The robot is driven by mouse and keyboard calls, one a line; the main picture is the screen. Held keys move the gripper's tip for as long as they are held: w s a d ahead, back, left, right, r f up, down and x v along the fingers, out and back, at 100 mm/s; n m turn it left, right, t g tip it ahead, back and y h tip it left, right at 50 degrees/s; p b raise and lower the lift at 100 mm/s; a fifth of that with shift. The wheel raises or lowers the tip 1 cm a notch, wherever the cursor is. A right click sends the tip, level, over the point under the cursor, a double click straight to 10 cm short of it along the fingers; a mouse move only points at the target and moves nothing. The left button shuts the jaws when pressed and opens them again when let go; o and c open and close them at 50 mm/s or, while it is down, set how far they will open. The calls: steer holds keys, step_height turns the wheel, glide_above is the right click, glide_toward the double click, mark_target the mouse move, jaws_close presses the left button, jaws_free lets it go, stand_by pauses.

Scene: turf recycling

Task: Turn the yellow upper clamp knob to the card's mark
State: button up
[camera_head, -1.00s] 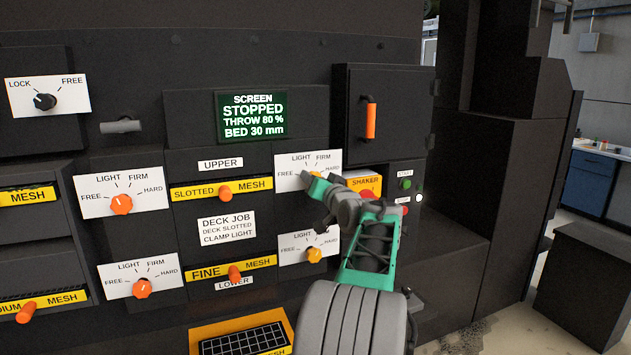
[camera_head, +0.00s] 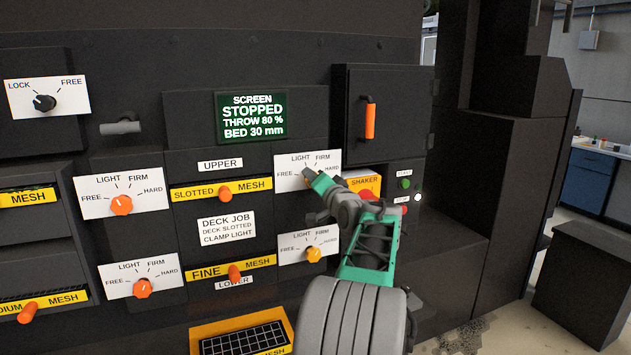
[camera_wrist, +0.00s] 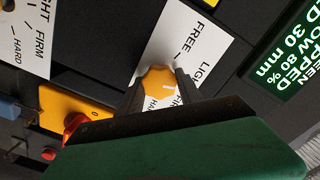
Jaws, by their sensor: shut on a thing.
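The yellow upper clamp knob (camera_wrist: 158,82) shows in the wrist view between my gripper's dark fingers, on a white dial plate (camera_wrist: 190,45) marked FREE, LIGHT, FIRM and HARD. My gripper (camera_wrist: 160,88) is shut on the knob. A pale line on the knob faces the LIGHT and FIRM side; its exact setting is hard to tell. In the head view my gripper (camera_head: 308,174) covers the knob, and the dial plate (camera_head: 296,159) shows above it. The white job card (camera_head: 227,228) reads DECK SLOTTED, CLAMP LIGHT.
A lower yellow knob (camera_head: 314,254) sits below my arm. Orange knobs (camera_head: 121,205) and (camera_head: 142,288) are to the left. A red shaker button (camera_head: 366,194) is close beside my gripper. The screen (camera_head: 252,116) reads STOPPED. An orange door handle (camera_head: 369,118) is above right.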

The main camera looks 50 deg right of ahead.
steer(key=o, duration=1.4)
steer(key=shift+c, duration=0.2)
steer(key=b+v, duration=0.2)
steer(key=v, duration=0.6)
steer(key=shift+d, duration=0.1)
